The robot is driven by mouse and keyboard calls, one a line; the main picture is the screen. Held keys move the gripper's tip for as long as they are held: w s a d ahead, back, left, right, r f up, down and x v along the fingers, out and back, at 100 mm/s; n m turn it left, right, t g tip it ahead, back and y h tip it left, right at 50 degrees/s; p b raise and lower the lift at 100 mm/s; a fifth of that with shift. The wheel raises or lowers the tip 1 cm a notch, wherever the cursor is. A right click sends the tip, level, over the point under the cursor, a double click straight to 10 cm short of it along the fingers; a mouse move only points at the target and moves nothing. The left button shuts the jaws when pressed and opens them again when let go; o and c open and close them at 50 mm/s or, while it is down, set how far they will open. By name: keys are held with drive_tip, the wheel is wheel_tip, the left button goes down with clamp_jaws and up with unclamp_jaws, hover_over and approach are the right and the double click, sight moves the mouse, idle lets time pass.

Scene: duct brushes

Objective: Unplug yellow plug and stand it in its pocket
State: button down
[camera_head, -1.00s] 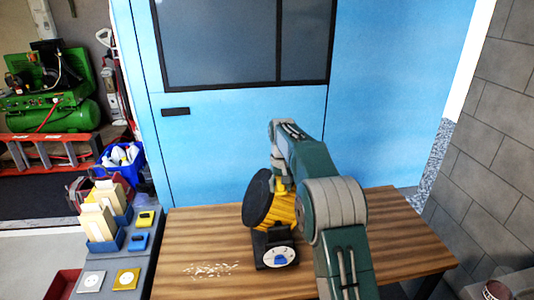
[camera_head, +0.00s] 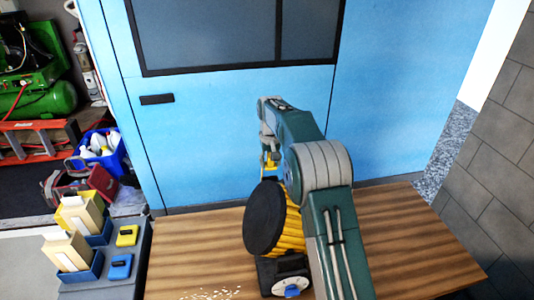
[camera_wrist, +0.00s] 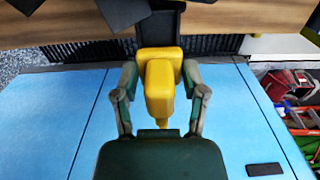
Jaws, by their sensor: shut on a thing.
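My gripper (camera_wrist: 160,72) is shut on the yellow plug (camera_wrist: 158,90), with one finger on each side of it. In the head view the gripper (camera_head: 269,158) is above and slightly behind the black and yellow brush machine, with a small yellow part of the plug (camera_head: 271,167) showing below it. The plug looks clear of the machine; its far end is hard to make out. The machine has a black disc (camera_head: 264,218), a ribbed yellow drum (camera_head: 292,229) and a pale dial with a blue knob (camera_head: 293,289). I cannot tell which holder is the plug's pocket.
The wooden table (camera_head: 200,235) is mostly bare, with pale crumbs (camera_head: 212,294) in front. A grey side bench at left carries a yellow block (camera_head: 127,235), a blue block (camera_head: 121,266) and blue holders (camera_head: 82,273) with cream boxes. A blue wall (camera_head: 220,130) stands behind.

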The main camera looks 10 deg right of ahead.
sight(270, 178)
drive_tip(key=shift+w+f, duration=0.25)
drive_tip(key=shift+f, duration=0.05)
drive_tip(key=shift+s+d+f, duration=0.1)
drive_tip(key=shift+d+f, duration=0.1)
drive_tip(key=shift+f, duration=3.15)
drive_tip(key=shift+f, duration=0.1)
drive_tip(key=shift+c, duration=0.3)
unclamp_jaws()
drive_tip(key=shift+a, duration=0.1)
